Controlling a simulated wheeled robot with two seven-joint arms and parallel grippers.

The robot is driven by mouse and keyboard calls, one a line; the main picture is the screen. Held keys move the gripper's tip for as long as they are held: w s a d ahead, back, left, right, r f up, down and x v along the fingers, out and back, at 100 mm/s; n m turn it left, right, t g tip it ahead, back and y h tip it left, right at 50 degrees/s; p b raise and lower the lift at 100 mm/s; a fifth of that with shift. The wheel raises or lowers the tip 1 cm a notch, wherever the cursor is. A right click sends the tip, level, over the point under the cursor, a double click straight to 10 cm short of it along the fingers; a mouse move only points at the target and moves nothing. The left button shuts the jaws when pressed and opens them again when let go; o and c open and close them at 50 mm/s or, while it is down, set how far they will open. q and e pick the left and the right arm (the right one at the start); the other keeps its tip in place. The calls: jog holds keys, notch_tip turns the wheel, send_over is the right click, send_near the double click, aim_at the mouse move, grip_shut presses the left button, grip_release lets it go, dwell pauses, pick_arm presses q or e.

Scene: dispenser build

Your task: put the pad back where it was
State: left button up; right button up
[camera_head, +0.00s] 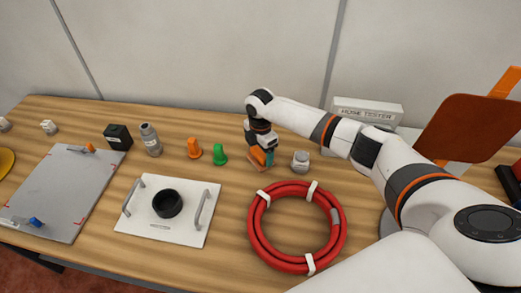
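No thing in view can be surely named as the pad. My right gripper (262,160) is low over the middle of the table, reaching in from the right. An orange part and a small teal piece (270,158) show at its fingertips. I cannot tell whether the teal piece is held, or whether the fingers are open or shut. My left gripper is not in view. A white plate (139,218) with two grey handles and a black ring (167,204) lies at front left of the gripper.
A coiled red hose (257,228) lies in front of the gripper, with a small grey-white cylinder (300,161) just right. Green (220,155) and orange (194,148) pieces, a grey bottle (151,140) and black box (117,137) stand left. A grey board (62,190) lies far left. A hose tester (367,110) stands behind.

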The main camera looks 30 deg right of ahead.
aim_at(260, 151)
jog(key=shift+o, duration=0.9)
jog(key=shift+r, duration=0.1)
jog(key=shift+r, duration=0.2)
notch_tip(260, 151, up, 12)
jog(key=b, duration=0.1)
